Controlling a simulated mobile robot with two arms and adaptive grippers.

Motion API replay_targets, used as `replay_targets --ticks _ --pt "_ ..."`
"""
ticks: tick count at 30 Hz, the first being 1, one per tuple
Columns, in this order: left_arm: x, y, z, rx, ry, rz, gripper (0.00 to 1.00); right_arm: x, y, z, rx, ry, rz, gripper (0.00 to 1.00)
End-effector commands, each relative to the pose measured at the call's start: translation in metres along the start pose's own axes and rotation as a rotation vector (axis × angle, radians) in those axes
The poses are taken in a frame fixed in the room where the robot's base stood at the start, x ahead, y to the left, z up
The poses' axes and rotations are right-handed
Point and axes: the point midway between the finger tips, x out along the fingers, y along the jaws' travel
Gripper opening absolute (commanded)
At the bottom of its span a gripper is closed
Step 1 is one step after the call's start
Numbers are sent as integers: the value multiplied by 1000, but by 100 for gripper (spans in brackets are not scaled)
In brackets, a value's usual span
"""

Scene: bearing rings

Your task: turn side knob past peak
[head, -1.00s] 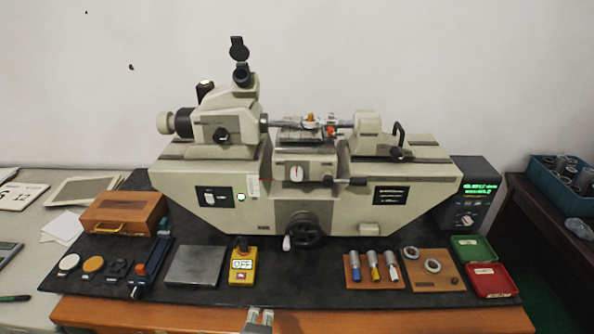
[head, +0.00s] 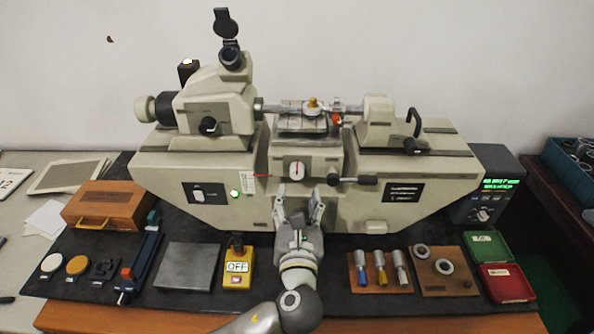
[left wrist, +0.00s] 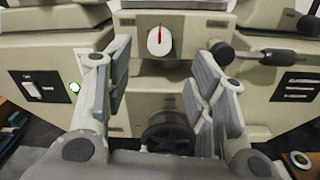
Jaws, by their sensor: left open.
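The cream measuring machine (head: 400,195) stands on a black mat. Its middle stage carries a white dial with a red pointer (head: 297,170); the dial also shows in the left wrist view (left wrist: 158,41). On the stage's right side is a black side knob (head: 334,179) with a short bar and dark grip; the knob also shows in the left wrist view (left wrist: 222,52). My left gripper (head: 298,206) is open and empty in front of the stage, apart from the knob. Its fingers (left wrist: 163,75) point at the stage, below the dial. The black handwheel (left wrist: 168,138) shows between them.
A yellow gauge reading OFF (head: 237,268) and a grey plate (head: 187,267) lie left of my arm. Wooden blocks with plugs (head: 378,285) and rings (head: 443,285) stand right. The stage holds a yellow-topped part (head: 312,105). Space in front of the knob looks clear.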

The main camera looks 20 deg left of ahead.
Motion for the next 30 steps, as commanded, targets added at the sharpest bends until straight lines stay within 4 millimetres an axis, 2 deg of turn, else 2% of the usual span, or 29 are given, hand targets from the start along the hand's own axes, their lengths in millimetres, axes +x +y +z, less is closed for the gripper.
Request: replay_targets --ticks 1,3,6,9,12,15,18,25,30 --pt "12 1 4 3 -2 4 51 -6 2 14 -2 -21 2 0" --pt "26 2 4 3 -2 4 51 -11 3 28 -3 -43 3 0" --pt "45 1 3 2 -1 3 51 -16 6 39 -5 -60 6 0" --pt "60 2 2 1 0 3 51 -20 7 36 -6 -55 8 0" --pt "71 1 1 -1 1 3 51 -21 10 21 -6 -34 11 0" --pt "77 1 0 -2 2 1 51 -21 11 3 -5 -6 12 0" --pt "80 1 0 -2 2 1 51 -21 10 -4 -4 6 11 0" --pt "80 1 -1 -2 2 1 51 -21 0 4 0 -9 0 0" --pt "80 1 -1 -3 2 1 30 -22 -3 14 1 -24 -4 0"
